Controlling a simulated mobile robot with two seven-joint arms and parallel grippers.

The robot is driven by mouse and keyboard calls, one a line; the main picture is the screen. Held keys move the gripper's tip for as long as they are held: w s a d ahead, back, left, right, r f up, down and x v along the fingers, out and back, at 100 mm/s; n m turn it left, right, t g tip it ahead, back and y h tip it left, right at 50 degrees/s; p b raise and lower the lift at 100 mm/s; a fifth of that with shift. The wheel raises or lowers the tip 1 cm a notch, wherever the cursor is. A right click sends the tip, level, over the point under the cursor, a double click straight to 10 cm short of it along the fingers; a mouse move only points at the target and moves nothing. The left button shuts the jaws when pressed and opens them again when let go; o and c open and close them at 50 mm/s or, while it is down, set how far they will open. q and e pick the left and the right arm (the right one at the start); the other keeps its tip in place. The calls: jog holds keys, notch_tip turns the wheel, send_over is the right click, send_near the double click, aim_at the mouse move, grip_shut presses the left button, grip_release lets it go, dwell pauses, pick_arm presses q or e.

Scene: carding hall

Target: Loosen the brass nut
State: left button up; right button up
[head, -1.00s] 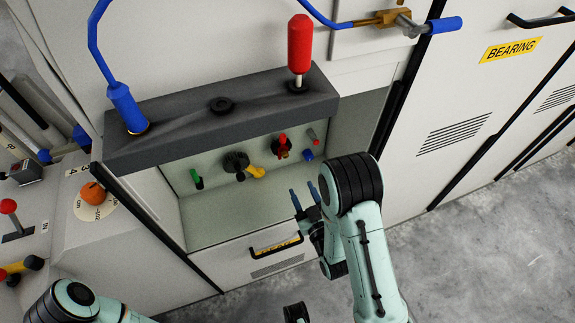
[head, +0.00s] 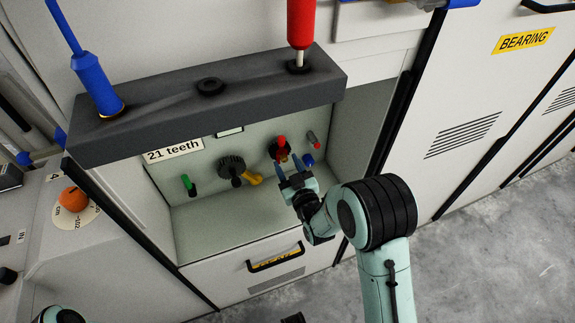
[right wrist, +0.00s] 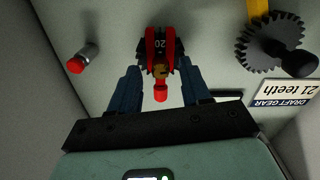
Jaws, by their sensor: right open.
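A small brass-coloured nut (right wrist: 159,71) shows in the right wrist view, at the middle of a red and black fitting (right wrist: 161,48) marked 20, just above a red knob (right wrist: 160,93). In the head view the same red and black fitting (head: 280,148) is on the back wall of the recess; the nut is too small to make out there. My right gripper (head: 295,166) is open and empty in front of the fitting. In the right wrist view its blue fingers stand on either side of the nut; I cannot tell whether they touch anything. My left gripper is out of view.
A dark toothed gear (head: 231,168) with a yellow lever (head: 253,179) sits left of the fitting. A green peg (head: 188,185) and a red-tipped peg (head: 313,139) flank them. A dark grey beam (head: 210,105) overhangs the recess; its pale floor (head: 235,220) is clear.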

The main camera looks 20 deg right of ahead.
jog(key=shift+w, duration=0.2)
jog(key=shift+c, duration=0.3)
grip_shut()
